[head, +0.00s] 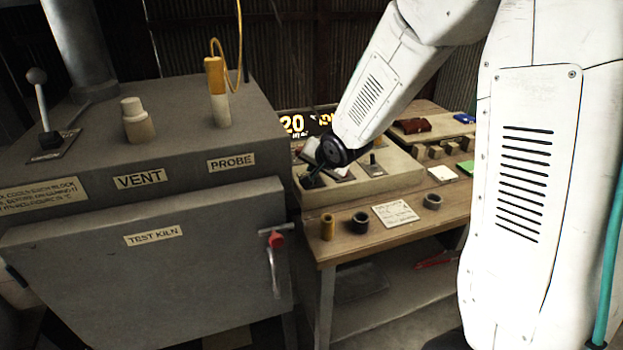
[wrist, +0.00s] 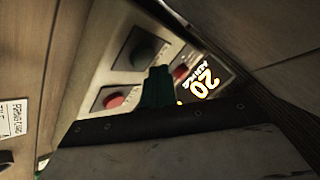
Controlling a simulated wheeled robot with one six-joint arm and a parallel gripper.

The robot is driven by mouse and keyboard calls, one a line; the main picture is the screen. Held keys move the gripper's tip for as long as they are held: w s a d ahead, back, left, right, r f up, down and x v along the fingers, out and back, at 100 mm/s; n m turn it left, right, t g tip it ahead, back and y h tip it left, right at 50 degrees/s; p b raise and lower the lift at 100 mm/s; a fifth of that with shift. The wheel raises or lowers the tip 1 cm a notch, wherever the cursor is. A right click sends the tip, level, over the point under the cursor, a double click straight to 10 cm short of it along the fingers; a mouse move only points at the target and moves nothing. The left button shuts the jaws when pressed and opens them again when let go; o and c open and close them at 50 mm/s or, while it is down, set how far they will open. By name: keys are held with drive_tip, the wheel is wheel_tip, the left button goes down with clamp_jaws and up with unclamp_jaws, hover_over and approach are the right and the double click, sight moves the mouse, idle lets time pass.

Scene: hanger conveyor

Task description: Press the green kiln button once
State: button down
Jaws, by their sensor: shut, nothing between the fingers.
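In the wrist view a red button (wrist: 114,99) is on a neighbouring plate, and another red part (wrist: 180,73) shows beyond the fingers. My gripper (head: 311,180) is shut and empty over the left end of the box. Its dark finger tip (wrist: 159,84) appears close beside the green button in the wrist view; I cannot tell the gap, and no contact is visible. In the head view my gripper and wrist hide the green button.
A lit display (head: 293,124) reading 20 stands behind the box. The grey test kiln (head: 140,255) is at left, with a probe (head: 217,92) on top. A yellow cylinder (head: 327,227), dark ring (head: 361,222) and paper note (head: 396,214) lie along the bench front.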

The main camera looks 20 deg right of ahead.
drive_tip(key=shift+f, duration=0.15)
drive_tip(key=shift+f, duration=0.3)
idle(0.3)
drive_tip(key=shift+f, duration=0.5)
idle(0.6)
drive_tip(key=shift+r, duration=0.9)
drive_tip(key=shift+r, duration=2.5)
